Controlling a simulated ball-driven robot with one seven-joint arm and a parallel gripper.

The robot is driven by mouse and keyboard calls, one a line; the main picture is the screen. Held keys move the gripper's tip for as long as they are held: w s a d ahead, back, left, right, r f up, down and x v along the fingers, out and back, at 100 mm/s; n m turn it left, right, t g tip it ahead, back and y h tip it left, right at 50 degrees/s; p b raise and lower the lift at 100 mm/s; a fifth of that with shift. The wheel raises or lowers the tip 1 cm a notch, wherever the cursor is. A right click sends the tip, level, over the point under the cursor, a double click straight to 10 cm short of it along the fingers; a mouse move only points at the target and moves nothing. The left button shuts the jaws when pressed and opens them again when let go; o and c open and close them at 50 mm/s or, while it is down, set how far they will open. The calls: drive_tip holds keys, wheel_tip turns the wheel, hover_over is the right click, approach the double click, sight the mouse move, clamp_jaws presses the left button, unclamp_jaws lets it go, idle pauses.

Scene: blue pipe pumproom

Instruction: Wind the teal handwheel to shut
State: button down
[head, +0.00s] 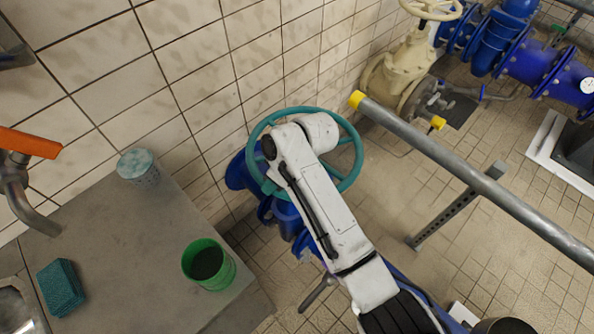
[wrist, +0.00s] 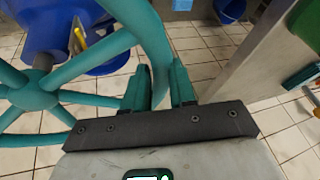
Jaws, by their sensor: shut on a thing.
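The teal handwheel (head: 353,165) sits on a blue valve (head: 287,214) beside the tiled wall in the head view. My white arm covers the middle of the wheel there and hides my gripper. In the wrist view the handwheel's hub and spokes (wrist: 35,90) are at the left, and its rim curves down between my fingers. My gripper (wrist: 161,88) is shut on that rim, one finger on each side. Part of the blue valve body (wrist: 50,25) shows behind the wheel, at the top left.
A grey counter (head: 115,250) at the left holds a green cup (head: 222,266), a teal sponge (head: 61,288) and a speckled tumbler (head: 140,170). A grey rail (head: 470,178) with a yellow end runs right of the wheel. A cream valve (head: 405,65) stands behind it.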

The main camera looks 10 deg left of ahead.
sight(256, 132)
drive_tip(key=w+a+m+t+b, duration=0.1)
drive_tip(key=w+a+m+b, duration=0.1)
drive_tip(key=w+a+m, duration=0.1)
drive_tip(key=w+a+m+t+b, duration=0.1)
drive_tip(key=w+a+m+t, duration=0.1)
drive_tip(key=w+a+m, duration=0.1)
drive_tip(key=shift+a+f+m+h+b, duration=0.1)
drive_tip(key=shift+a+m+h+b, duration=0.25)
drive_tip(key=shift+a+m, duration=0.2)
drive_tip(key=w+m+b, duration=0.2)
drive_tip(key=b, duration=0.1)
drive_tip(key=w+a+m+t+h+b, duration=0.1)
drive_tip(key=w+m+b, duration=0.3)
drive_tip(key=w+b, duration=0.1)
drive_tip(key=shift+a+f+t+h+b, duration=0.15)
drive_tip(key=shift+a+t+h+b, duration=0.2)
drive_tip(key=shift+a+t, duration=0.05)
drive_tip(key=w+m+b, duration=0.2)
drive_tip(key=b, duration=0.1)
drive_tip(key=shift+d+h+b, duration=0.1)
drive_tip(key=shift+h+b, duration=0.25)
drive_tip(key=shift+h, duration=0.05)
drive_tip(key=shift+w+d+r+m+t+b, duration=0.1)
drive_tip(key=shift+w+r+m+t+b, duration=0.25)
drive_tip(key=shift+w+b, duration=0.15)
drive_tip(key=c, duration=0.9)
unclamp_jaws()
drive_tip(key=shift+c, duration=0.2)
drive_tip(key=shift+s, duration=0.1)
